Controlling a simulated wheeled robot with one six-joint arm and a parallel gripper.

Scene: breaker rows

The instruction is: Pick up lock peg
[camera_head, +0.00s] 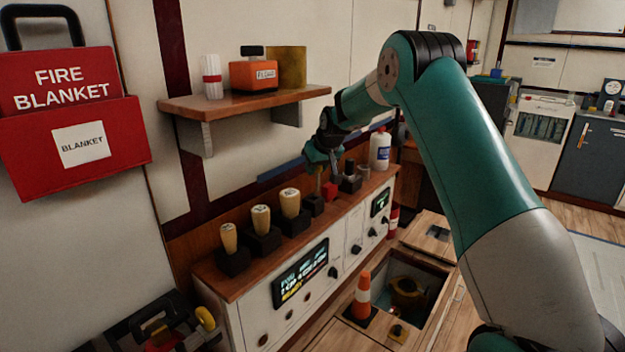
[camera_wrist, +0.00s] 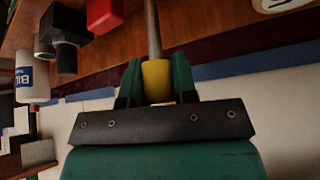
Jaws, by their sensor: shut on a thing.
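My gripper (camera_head: 322,152) is above the back part of the wooden-topped breaker cabinet (camera_head: 240,275). In the wrist view my gripper (camera_wrist: 157,80) is shut on the yellow grip (camera_wrist: 156,80) of a grey metal rod (camera_wrist: 153,30). The rod runs away from the fingers and leaves the picture at the top. In the head view it points down toward a small dark base (camera_head: 313,205); I cannot tell whether it sits in it. I cannot tell for certain whether this rod is the lock peg. A red block (camera_head: 330,190) is close beside it and shows in the wrist view (camera_wrist: 103,15).
Several pale-handled levers (camera_head: 261,220) stand in black bases on the cabinet. A dark capped block (camera_head: 350,180) and a white bottle (camera_head: 380,150) are beyond. A wooden shelf (camera_head: 235,102) overhangs at left. An orange cone (camera_head: 362,297) stands by an open floor hatch.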

